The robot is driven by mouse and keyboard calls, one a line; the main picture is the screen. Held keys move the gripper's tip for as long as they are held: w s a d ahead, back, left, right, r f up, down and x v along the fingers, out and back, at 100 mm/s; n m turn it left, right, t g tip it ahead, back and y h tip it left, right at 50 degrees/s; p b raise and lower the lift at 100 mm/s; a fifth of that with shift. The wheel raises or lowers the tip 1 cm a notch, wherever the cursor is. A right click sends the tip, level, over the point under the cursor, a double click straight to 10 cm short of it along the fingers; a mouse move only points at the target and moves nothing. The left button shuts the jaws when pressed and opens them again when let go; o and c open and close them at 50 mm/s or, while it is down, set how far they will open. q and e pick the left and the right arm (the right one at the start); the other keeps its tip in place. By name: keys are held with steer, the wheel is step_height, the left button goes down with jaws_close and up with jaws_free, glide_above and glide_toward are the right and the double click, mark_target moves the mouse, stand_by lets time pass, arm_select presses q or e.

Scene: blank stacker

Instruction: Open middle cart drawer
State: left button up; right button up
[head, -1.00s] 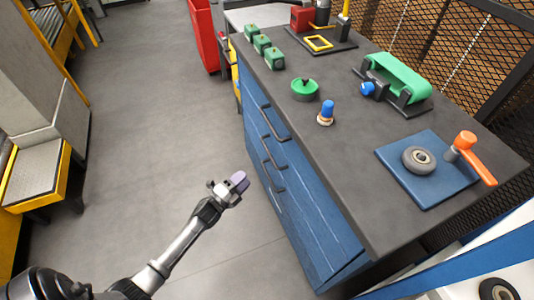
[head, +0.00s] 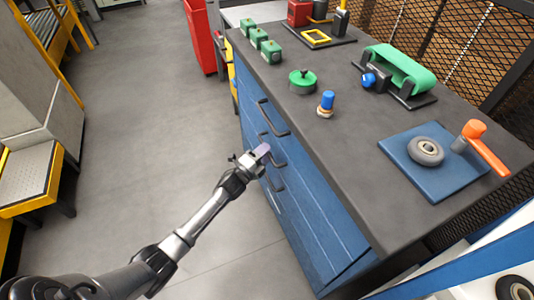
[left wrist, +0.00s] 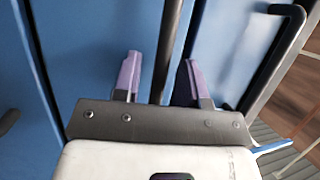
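The blue cart (head: 318,215) has a stack of drawers with dark bar handles on its left face. The middle drawer's handle (head: 277,159) lies between an upper handle (head: 272,118) and a lower handle (head: 276,186). My left gripper (head: 262,153) is at the middle handle. In the left wrist view, its two purple-tipped fingers (left wrist: 160,78) are open, one on either side of a dark handle bar (left wrist: 170,40), with gaps visible. The drawers look shut. My right gripper is not in view.
The cart's dark top carries green blocks (head: 259,40), a green round knob (head: 302,80), a blue-capped part (head: 326,103), a green belt unit (head: 399,68) and a blue plate with a wheel (head: 410,180). The floor left of the cart is clear. A red bin (head: 200,35) stands behind.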

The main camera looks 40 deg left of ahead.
arm_select(q)
steer(key=shift+w+r, duration=0.1)
steer(key=shift+w, duration=0.35)
steer(key=shift+c, duration=0.2)
jaws_close()
